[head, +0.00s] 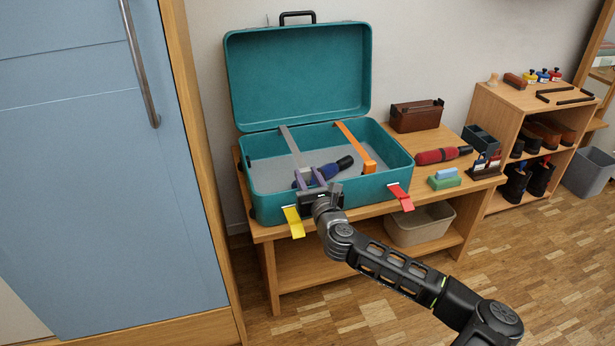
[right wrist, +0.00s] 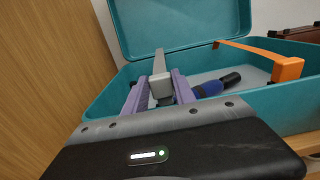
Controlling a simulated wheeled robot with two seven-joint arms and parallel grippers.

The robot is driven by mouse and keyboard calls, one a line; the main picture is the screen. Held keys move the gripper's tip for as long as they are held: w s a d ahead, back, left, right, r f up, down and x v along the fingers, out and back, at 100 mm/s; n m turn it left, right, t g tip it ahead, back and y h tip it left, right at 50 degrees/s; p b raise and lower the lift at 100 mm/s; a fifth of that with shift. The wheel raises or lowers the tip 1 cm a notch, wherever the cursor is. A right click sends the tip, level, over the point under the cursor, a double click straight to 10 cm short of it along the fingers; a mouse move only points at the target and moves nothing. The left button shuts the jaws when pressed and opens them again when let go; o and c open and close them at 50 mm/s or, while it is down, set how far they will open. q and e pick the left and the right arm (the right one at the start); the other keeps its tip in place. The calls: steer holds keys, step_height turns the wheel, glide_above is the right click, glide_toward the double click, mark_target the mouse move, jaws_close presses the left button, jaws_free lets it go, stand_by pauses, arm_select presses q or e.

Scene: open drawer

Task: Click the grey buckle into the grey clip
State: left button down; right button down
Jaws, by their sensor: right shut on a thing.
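An open teal case (head: 262,205) stands on a wooden bench. A grey strap (head: 292,145) runs from its back edge forward across the inside. The strap's grey buckle (right wrist: 160,87) lies between the purple fingers of my right gripper (right wrist: 160,84), which is shut on it. In the head view my right gripper (head: 308,178) is above the case's front wall. A yellow tab (head: 293,221) and a red tab (head: 401,197) hang on the front wall. I cannot make out a grey clip. My left gripper is not in view.
An orange strap with an orange buckle (head: 369,167) lies in the case, as does a blue-and-black tool (head: 334,168). The bench holds a brown box (head: 416,116), a red-and-black tool (head: 438,156) and a green block (head: 444,181). A blue cabinet (head: 90,180) is at left.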

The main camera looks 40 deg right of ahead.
steer(key=shift+f+b, duration=0.75)
steer(key=shift+f, duration=0.25)
steer(key=c, duration=0.9)
jaws_free()
steer(key=shift+c, duration=0.2)
steer(key=shift+d, duration=0.1)
steer(key=shift+s, duration=0.15)
steer(key=p+v, duration=0.1)
steer(key=v, duration=0.6)
steer(key=shift+s+a, duration=0.25)
steer(key=shift+a, duration=0.05)
steer(key=shift+r, duration=0.15)
